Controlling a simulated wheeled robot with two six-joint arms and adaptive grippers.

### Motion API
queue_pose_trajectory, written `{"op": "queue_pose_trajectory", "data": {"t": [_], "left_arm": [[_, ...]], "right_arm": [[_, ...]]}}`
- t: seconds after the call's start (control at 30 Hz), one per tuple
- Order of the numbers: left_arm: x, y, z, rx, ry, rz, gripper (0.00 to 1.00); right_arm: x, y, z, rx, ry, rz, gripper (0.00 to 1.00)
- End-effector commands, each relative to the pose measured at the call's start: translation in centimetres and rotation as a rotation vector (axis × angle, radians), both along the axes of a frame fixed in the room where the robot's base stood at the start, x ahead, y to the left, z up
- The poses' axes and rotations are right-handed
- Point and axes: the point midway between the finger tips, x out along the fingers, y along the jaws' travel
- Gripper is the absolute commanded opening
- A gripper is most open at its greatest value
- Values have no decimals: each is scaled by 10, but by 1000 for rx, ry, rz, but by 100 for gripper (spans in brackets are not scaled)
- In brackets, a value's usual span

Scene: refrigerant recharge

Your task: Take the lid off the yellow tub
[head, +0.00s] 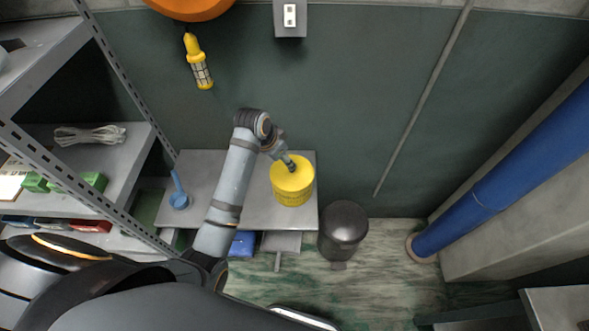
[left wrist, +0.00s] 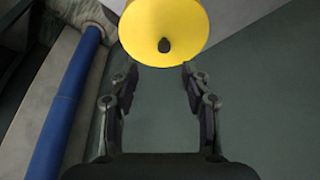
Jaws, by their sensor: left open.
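The yellow tub (head: 293,188) stands upright on a grey bench top (head: 236,207). Its yellow lid (head: 300,175) is on it. In the left wrist view the lid (left wrist: 180,35) is a round yellow disc with a small dark knob (left wrist: 165,45) at its middle. My left gripper (head: 288,163) is over the tub from behind in the head view. In the left wrist view its two fingers (left wrist: 158,80) are spread apart with nothing between them, and the knob lies beyond the fingertips. My right gripper is in neither view.
A metal shelf unit (head: 130,85) stands at the left. A blue scoop-like item (head: 179,198) is on the bench's left part. A dark bin (head: 343,228) stands right of the bench. A blue pipe (head: 510,175) runs along the right. A yellow lamp (head: 198,65) hangs at the wall.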

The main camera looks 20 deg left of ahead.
Motion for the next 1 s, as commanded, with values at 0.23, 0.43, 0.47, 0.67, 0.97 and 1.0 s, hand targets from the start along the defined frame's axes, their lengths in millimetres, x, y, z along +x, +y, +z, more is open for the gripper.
{"op": "queue_pose_trajectory", "data": {"t": [0.23,0.43,0.47,0.67,0.97,1.0], "left_arm": [[8,-1,8,-6,-6,-31,48],[20,-9,-24,-6,-4,-29,48],[22,-9,-28,-6,-4,-29,48],[24,-11,-37,-7,-8,-30,48],[35,-14,-77,-9,-7,-30,48],[37,-14,-81,-8,-8,-29,48]], "right_arm": [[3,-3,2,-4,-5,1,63],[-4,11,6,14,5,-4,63],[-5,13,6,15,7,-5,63],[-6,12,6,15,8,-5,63],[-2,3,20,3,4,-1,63],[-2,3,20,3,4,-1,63]]}}
